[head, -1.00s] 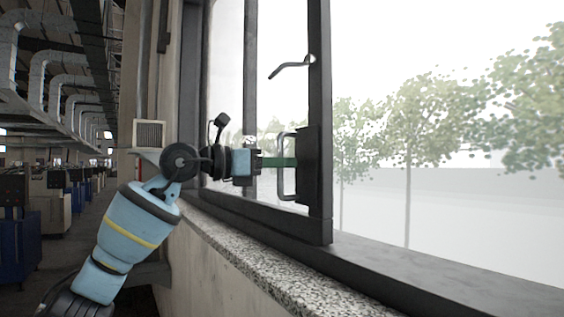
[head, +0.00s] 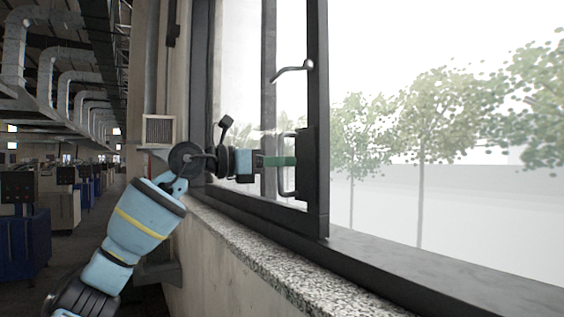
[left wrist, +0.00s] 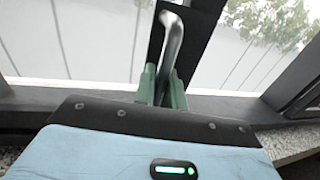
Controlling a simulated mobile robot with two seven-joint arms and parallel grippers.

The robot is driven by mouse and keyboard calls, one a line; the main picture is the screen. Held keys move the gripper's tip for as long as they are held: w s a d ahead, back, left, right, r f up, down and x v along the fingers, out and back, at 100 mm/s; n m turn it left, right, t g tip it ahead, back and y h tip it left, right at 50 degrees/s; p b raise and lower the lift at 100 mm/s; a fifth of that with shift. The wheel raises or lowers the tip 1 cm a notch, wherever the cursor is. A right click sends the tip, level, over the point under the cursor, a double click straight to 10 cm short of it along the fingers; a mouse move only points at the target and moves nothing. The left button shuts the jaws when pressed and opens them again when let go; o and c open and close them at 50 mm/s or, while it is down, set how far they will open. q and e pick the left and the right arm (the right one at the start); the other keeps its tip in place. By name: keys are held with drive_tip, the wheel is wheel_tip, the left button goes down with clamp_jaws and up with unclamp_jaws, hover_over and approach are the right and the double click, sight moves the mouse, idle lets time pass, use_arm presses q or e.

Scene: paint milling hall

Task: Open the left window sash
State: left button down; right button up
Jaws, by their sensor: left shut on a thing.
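The left window sash has a dark upright edge (head: 318,110) in the middle of the head view, with hazy glass to its left. Its metal bar handle (head: 287,190) stands out on a dark plate (head: 306,162) low on that edge. My left gripper (head: 281,161) reaches it from the left, and its green fingers are shut on the handle. In the left wrist view the handle (left wrist: 172,42) runs down between the two green fingers (left wrist: 163,88). A curved metal lever (head: 290,69) sits higher on the sash edge. My right gripper is not in view.
A speckled stone sill (head: 270,262) runs under the dark window frame (head: 400,270). A grey vent box (head: 159,130) is on the wall left of the window. Blue machines (head: 30,232) line the hall at far left. Trees show clearly right of the sash edge.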

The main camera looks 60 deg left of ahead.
use_arm(q)
drive_tip(key=shift+a, duration=0.1)
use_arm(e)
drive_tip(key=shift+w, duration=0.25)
use_arm(q)
drive_tip(key=c, duration=1.5)
unclamp_jaws()
drive_tip(key=shift+c, duration=0.2)
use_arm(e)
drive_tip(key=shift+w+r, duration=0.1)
